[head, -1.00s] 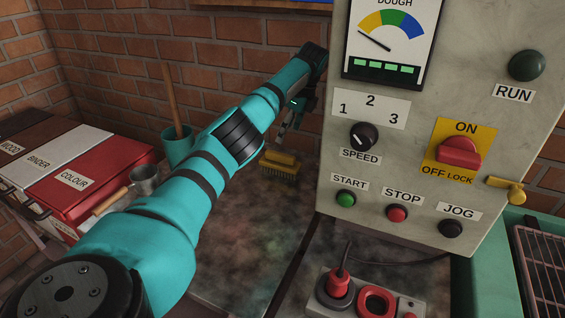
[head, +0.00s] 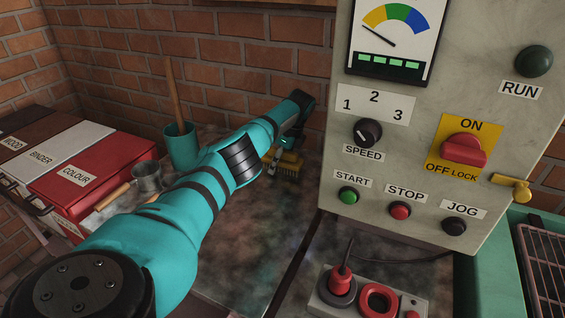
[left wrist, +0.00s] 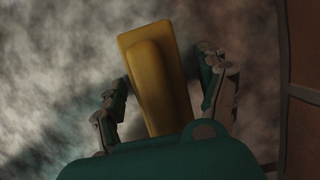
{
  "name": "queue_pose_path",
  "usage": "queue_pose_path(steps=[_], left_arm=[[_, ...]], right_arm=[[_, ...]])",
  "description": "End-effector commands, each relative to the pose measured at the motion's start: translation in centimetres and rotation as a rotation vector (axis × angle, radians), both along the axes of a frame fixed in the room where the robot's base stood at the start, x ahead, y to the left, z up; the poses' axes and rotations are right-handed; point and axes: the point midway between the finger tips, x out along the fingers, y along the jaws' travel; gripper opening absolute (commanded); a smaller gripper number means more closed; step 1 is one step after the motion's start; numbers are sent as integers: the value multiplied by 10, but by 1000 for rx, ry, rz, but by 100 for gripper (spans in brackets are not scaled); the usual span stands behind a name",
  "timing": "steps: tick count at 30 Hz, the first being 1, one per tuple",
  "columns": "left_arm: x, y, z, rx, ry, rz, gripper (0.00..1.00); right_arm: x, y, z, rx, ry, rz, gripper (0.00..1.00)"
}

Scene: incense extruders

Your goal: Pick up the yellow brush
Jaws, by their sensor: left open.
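The yellow brush (head: 290,164) stands on the dark, stained worktop (head: 262,215), bristles down, near the brick wall. In the head view my left arm and gripper hide part of it. My left gripper (head: 276,160) is at the brush, low over the worktop. In the left wrist view the yellow brush (left wrist: 158,80) lies between the two open fingers of my left gripper (left wrist: 165,95), slightly tilted in the picture. Gaps show on both sides, so the fingers look apart from it. My right gripper is not in view.
The machine's control panel (head: 410,150) stands close to the right of the brush. A teal cup (head: 183,147) with a wooden handle, a metal cup (head: 147,177) and a red COLOUR box (head: 90,180) are left. A socket block (head: 330,296) is in front.

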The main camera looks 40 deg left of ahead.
Motion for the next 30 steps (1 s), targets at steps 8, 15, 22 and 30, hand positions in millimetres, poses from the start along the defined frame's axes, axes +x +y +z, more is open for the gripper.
queue_pose_path(steps=[8, 15, 22, 30], left_arm=[[0, 0, -1, 0, 0, 0, 68], [0, 0, 0, 0, 0, 0, 37], [0, 0, 0, 0, -1, 0, 11], [0, 0, 2, 0, -1, 1, 10]], right_arm=[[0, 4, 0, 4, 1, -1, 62], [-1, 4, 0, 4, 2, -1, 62], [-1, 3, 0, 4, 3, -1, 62], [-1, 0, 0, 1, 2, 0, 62]])
